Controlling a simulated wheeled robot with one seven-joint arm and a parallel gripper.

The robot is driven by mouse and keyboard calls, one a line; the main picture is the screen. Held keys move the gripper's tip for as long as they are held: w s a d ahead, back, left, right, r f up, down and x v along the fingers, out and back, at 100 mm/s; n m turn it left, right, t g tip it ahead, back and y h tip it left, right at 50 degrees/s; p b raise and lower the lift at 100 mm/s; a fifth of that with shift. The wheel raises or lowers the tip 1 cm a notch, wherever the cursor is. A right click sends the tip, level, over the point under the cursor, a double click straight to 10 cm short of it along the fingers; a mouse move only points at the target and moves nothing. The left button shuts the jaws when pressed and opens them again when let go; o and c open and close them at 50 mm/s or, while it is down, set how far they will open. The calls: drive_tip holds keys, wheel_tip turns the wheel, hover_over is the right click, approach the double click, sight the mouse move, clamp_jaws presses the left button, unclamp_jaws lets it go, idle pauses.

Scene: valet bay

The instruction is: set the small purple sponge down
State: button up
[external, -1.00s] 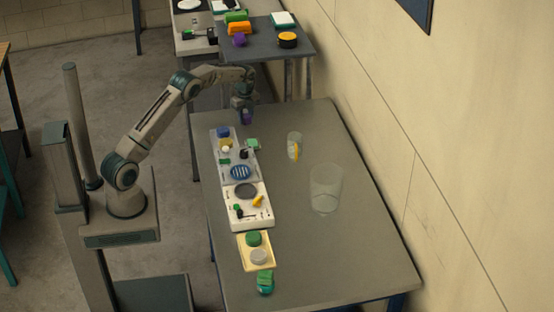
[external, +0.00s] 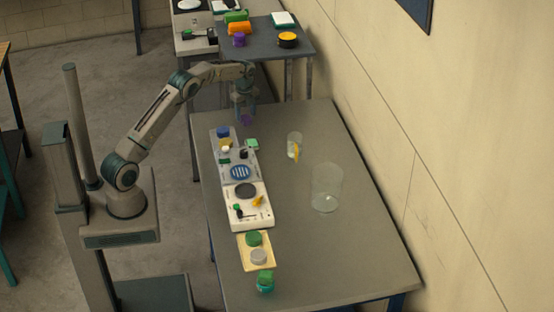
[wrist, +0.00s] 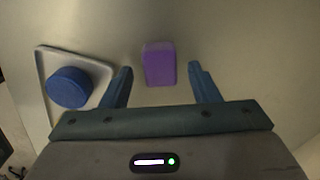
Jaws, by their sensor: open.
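The small purple sponge (wrist: 159,63) lies on the bare table top in the wrist view, between my spread fingers and apart from both. In the external view the sponge (external: 246,120) shows at the far end of the grey table (external: 330,250), under my gripper. My gripper (external: 245,113) is open, its fingers pointing down on either side of the sponge. In the wrist view my gripper (wrist: 160,72) has a clear gap to each side of the sponge.
A blue round piece (wrist: 68,87) sits in a pale tray (wrist: 47,62), left of my fingers. A row of panels (external: 262,222) runs down the table's left side. A glass (external: 295,139) and a larger clear jar (external: 326,203) stand right. The table's right side is mostly clear.

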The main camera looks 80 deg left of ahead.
sight(246, 117)
wheel_tip(246, 117, up, 10)
idle(0.3)
drive_tip(key=shift+f, duration=0.1)
drive_tip(key=s+d+r+n+t, duration=0.1)
drive_tip(key=s+d+r+n, duration=0.2)
drive_tip(key=d, duration=0.6)
drive_tip(key=s+d+r+n, duration=0.2)
drive_tip(key=d+r, duration=0.3)
drive_tip(key=d, duration=0.4)
drive_tip(key=s+d+r+n+t, duration=0.1)
drive_tip(key=s+d+r+n, duration=0.15)
drive_tip(key=d, duration=0.65)
drive_tip(key=s+d+f+n, duration=0.2)
drive_tip(key=s+d+n, duration=0.1)
drive_tip(key=s+d, duration=0.4)
drive_tip(key=s+d+f+n+t, duration=0.1)
drive_tip(key=s+d+f+n, duration=0.2)
drive_tip(key=s+d, duration=0.5)
drive_tip(key=s, duration=0.6)
drive_tip(key=shift+s+f, duration=0.25)
drive_tip(key=shift+f, duration=0.05)
